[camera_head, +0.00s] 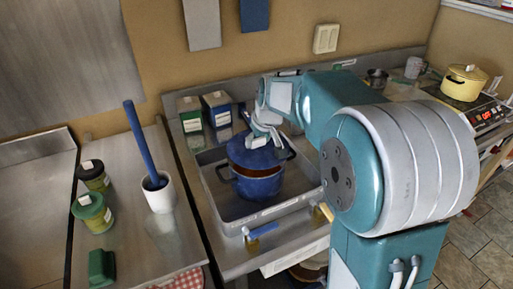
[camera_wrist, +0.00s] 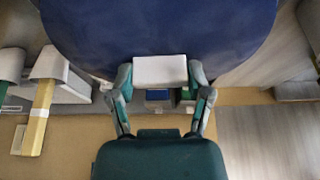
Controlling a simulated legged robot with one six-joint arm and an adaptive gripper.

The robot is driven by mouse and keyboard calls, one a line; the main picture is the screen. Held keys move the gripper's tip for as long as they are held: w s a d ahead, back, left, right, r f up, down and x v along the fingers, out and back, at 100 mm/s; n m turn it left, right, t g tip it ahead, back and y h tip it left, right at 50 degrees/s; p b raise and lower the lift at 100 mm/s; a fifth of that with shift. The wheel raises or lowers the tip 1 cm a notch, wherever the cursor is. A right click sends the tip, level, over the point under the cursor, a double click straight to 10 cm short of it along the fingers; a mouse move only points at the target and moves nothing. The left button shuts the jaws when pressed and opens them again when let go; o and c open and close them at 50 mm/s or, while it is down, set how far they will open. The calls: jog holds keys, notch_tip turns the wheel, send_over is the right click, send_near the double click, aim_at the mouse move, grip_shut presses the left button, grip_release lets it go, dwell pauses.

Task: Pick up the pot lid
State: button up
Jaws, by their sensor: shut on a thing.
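The dark blue pot lid (camera_head: 250,153) is tilted above a blue pot (camera_head: 258,188) in the head view, with a reddish-brown gap showing between them. My gripper (camera_head: 264,134) is at the top of the lid. In the wrist view the lid (camera_wrist: 160,25) fills the top of the picture. There my gripper (camera_wrist: 160,73) has its two fingers on either side of a white block on the lid, shut on it. Whether the lid's far rim still touches the pot cannot be told.
Boxes (camera_head: 190,115) stand behind the basin. A yellow pot (camera_head: 464,84) sits on the stove at right.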

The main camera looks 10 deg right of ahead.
jog(key=s+r, duration=0.1)
jog(key=s+d+r, duration=0.1)
jog(key=r, duration=0.1)
jog(key=s+d+r, duration=0.1)
jog(key=s+r, duration=0.1)
jog(key=shift+r, duration=0.25)
jog(key=s+d+r, duration=0.3)
jog(key=s, duration=0.5)
jog(key=shift+s+d+r, duration=0.15)
jog(key=shift+d+r, duration=0.2)
jog(key=shift+r, duration=0.05)
